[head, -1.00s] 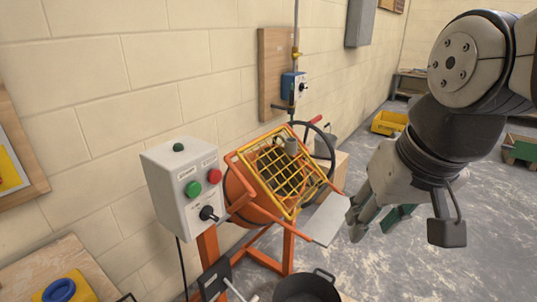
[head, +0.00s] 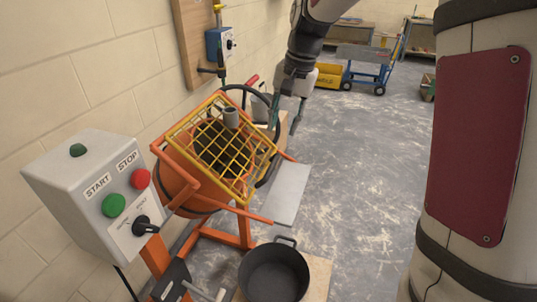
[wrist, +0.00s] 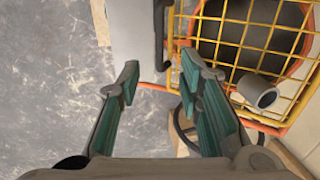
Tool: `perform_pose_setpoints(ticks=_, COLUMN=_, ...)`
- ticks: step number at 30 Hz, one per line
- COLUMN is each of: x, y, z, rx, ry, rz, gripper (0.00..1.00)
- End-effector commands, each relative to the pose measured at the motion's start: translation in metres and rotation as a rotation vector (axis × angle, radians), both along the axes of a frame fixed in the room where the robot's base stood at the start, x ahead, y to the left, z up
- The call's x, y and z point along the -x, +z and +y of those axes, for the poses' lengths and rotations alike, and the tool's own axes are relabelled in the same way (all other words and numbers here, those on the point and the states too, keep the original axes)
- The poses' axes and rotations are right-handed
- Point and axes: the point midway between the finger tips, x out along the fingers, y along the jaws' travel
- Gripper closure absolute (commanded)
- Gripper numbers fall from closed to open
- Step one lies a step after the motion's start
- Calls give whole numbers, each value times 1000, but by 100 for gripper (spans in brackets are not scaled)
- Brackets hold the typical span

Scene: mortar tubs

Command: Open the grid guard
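The grid guard (head: 222,150) is a yellow wire grid in a yellow frame. It lies tilted over the mouth of the orange mixer drum (head: 174,187) and appears closed. The wrist view shows part of the grid (wrist: 243,45) at the right. My gripper (head: 287,118) is just beyond the guard's right side in the head view. In the wrist view my gripper (wrist: 158,68) is open and empty, its green-padded fingers apart.
A grey cylinder (head: 231,117) sits at the grid's upper part. A metal chute (head: 287,192) sticks out at right. A black bucket (head: 273,275) stands below. A control box (head: 98,200) with START and STOP buttons stands at left. The floor right of the mixer is clear.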

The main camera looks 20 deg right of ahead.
Motion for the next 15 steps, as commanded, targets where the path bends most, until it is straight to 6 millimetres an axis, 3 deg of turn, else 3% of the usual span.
perform_pose_setpoints(ticks=15, x=-8, y=-92, z=15, rx=0, ry=3, rz=5, gripper=67)
